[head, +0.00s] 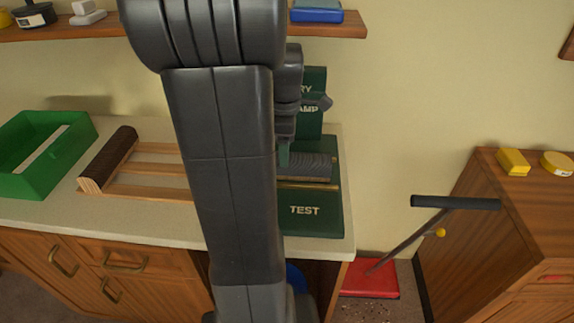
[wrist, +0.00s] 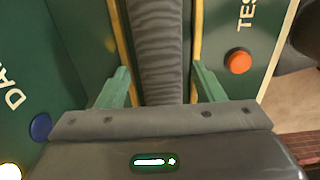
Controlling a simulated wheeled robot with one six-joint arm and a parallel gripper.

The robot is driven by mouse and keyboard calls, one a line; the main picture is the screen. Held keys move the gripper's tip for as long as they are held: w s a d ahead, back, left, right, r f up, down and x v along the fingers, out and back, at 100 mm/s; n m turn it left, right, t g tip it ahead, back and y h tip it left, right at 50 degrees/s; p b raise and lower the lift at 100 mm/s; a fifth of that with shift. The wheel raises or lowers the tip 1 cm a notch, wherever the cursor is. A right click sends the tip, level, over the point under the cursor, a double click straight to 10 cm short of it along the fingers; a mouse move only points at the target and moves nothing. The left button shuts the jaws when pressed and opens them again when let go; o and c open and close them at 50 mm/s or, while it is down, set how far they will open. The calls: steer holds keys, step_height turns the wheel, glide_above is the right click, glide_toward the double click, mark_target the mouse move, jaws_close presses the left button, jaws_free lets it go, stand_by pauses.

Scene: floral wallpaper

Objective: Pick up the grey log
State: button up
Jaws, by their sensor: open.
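The grey log (head: 308,166) lies in the green machine marked TEST (head: 330,215), near the right end of the counter. In the wrist view the grey log (wrist: 160,45) has a ridged, bark-like surface and runs up the picture between yellow-edged green panels. My gripper (wrist: 160,88) is open, with one green finger on each side of the log and a gap visible on both sides. In the head view my gripper (head: 284,154) is at the log's left part. My arm hides the log's left end there.
A wooden rack (head: 150,165) with a brown log (head: 113,152) and a green tray (head: 20,182) stand left on the counter. A wooden cabinet (head: 500,235) and a black-handled lever (head: 455,202) are at right. A shelf (head: 345,28) runs above.

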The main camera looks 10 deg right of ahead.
steer(key=shift+d+f, duration=0.15)
steer(key=shift+f, duration=1.25)
steer(key=shift+d+f, duration=0.1)
steer(key=shift+f, duration=1.25)
steer(key=shift+r, duration=0.1)
steer(key=c, duration=1.1)
